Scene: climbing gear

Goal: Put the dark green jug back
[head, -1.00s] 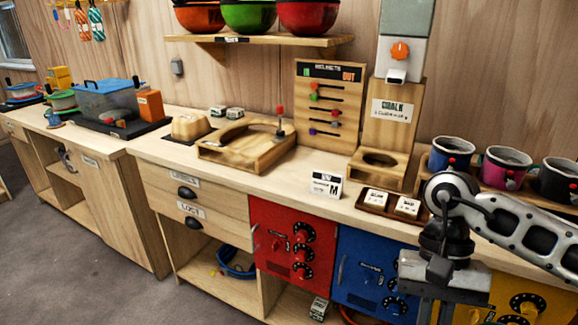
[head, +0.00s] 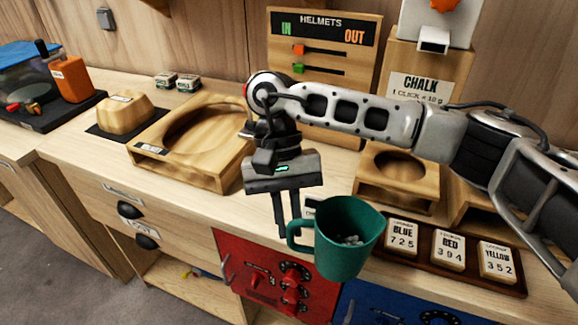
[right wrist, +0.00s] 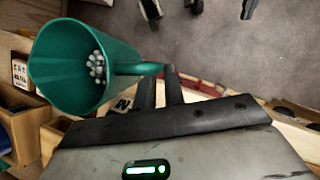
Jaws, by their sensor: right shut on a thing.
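The dark green jug (head: 345,240) hangs by its handle from my right gripper (head: 290,222), in front of the counter's edge. The gripper is shut on the handle. Some small pale pieces lie in the bottom of the jug. In the right wrist view the jug (right wrist: 85,68) is at the upper left, mouth toward the camera, and the fingers (right wrist: 162,88) meet its handle. My left gripper is not in view.
A wooden stand with a round recess (head: 392,178) sits under the chalk dispenser (head: 436,38). A larger round wooden tray (head: 150,150) lies left. Number blocks (head: 449,250) stand at the right. My right arm crosses above the counter, partly hiding the helmets board (head: 325,35).

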